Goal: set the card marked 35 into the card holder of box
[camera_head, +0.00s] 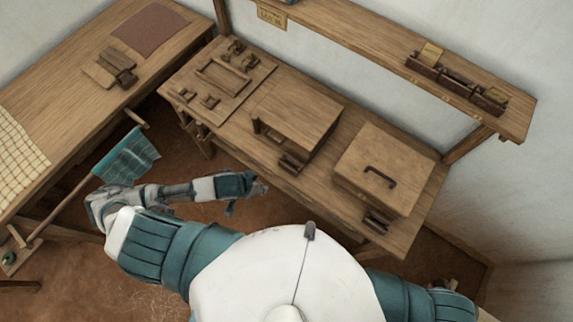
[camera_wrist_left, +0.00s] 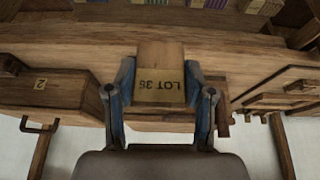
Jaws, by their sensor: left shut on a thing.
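My left gripper (camera_head: 252,190) is low in front of the bench in the head view. In the left wrist view its two blue fingers (camera_wrist_left: 160,92) are shut on a tan card marked LOT 35 (camera_wrist_left: 160,76), whose lettering appears upside down. I cannot make out the card in the head view. One box (camera_head: 312,110) stands mid-bench with a small dark holder (camera_head: 291,163) at its front. A second box (camera_head: 385,165) with a dark handle stands at the right, with a similar holder (camera_head: 376,221). A box front marked 2 (camera_wrist_left: 60,92) shows in the left wrist view. My right gripper is not in view.
A shelf (camera_head: 350,35) runs above the bench and carries a dark rack (camera_head: 455,84) with cards. A board with small wooden parts (camera_head: 222,80) lies at the bench's left. Open floor lies between.

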